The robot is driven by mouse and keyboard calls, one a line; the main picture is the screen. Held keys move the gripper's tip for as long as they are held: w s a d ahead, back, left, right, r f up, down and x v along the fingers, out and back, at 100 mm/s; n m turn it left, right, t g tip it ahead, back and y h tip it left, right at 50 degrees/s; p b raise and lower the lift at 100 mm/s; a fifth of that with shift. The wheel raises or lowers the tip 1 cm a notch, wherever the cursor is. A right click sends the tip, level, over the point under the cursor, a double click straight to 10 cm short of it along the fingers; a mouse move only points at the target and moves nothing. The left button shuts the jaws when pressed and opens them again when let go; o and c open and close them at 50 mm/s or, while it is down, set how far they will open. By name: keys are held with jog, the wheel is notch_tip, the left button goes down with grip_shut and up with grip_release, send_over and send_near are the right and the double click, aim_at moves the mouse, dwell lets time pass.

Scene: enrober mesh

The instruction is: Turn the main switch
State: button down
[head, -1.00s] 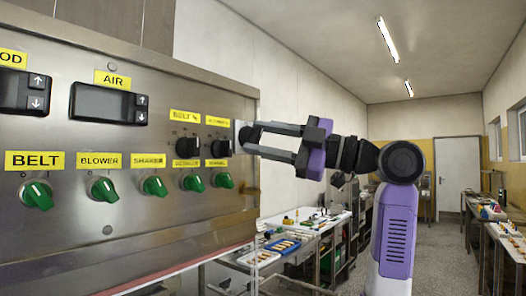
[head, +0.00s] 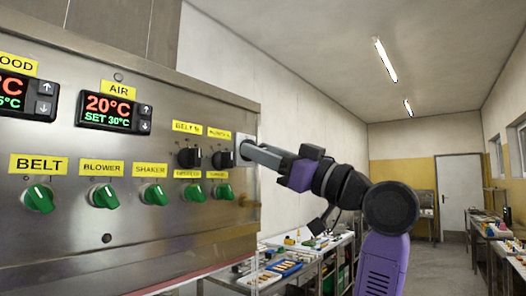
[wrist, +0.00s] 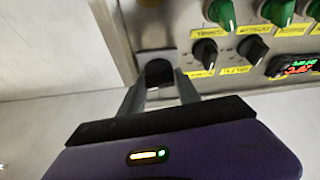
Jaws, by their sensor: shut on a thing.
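My gripper (head: 246,151) is at the right side edge of the steel control panel (head: 150,225). Its two fingers are seen nearly edge-on in the head view. The fingers largely hide the switch in the head view. The AIR display (head: 107,112) is lit, reading 20°C, SET 30°C. A second display (head: 15,92) at the left edge is lit too.
Green knobs such as the BELT knob (head: 39,198) line the panel's lower row. Black knobs (head: 189,158) sit above, close to my gripper. A work table (head: 300,268) with small items stands behind, below my arm. The aisle floor (head: 440,262) at right is clear.

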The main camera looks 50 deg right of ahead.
jog(key=shift+m+h, duration=0.4)
jog(key=shift+m, duration=1)
jog(key=c, duration=0.9)
grip_release()
jog(key=b+v, duration=0.1)
jog(key=v, duration=0.6)
jog(key=shift+s+a+f+b, duration=0.1)
jog(key=shift+s+f+b, duration=0.05)
jog(key=shift+s+b, duration=0.25)
